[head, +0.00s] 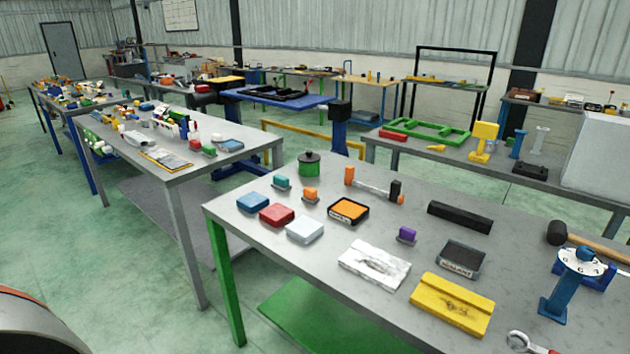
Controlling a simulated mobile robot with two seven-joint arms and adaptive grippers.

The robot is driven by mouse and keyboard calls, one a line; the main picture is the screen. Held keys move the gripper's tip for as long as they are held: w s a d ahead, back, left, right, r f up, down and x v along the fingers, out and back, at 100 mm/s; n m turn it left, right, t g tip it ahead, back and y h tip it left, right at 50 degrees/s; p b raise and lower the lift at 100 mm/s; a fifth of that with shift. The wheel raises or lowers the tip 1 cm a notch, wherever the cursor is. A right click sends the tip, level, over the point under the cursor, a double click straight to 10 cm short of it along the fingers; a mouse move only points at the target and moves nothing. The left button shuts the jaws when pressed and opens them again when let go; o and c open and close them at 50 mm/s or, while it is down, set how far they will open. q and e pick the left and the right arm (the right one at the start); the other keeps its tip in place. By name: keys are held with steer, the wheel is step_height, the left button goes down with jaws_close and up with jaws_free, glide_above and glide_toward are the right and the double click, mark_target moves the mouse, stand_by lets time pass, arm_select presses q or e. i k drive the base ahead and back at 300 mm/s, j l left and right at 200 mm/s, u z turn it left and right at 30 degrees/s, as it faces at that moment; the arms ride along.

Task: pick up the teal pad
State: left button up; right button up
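A small teal block (282,181) sits on a thin grey base near the left edge of the front grey table (330,250). It is the only clearly teal piece I can make out on this table, and it is small in view. A blue pad (253,202) lies to its lower left, and a small orange block (310,194) on a similar base lies to its right. Neither of my grippers shows in the head view.
A red pad (276,215), a pale pad (304,230) and a black-framed orange pad (348,210) lie nearby. A dark green lidded pot (309,164) stands behind the teal block. A yellow block (452,303) lies at the front. A second table (178,165) stands left across a floor gap.

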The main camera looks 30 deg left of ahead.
mark_target(281, 182)
steer(key=j+z, duration=0.25)
steer(key=j, duration=0.2)
steer(key=k+j+z, duration=0.1)
steer(key=j+z, duration=0.2)
steer(key=j, duration=0.55)
steer(key=k+j+z, duration=0.15)
steer(key=j, duration=0.25)
steer(key=k+j, duration=0.1)
steer(key=j, duration=0.3)
steer(key=j+z, duration=0.1)
steer(key=j, duration=0.25)
steer(key=k+j, duration=0.15)
steer(key=j, duration=0.25)
steer(key=z, duration=0.05)
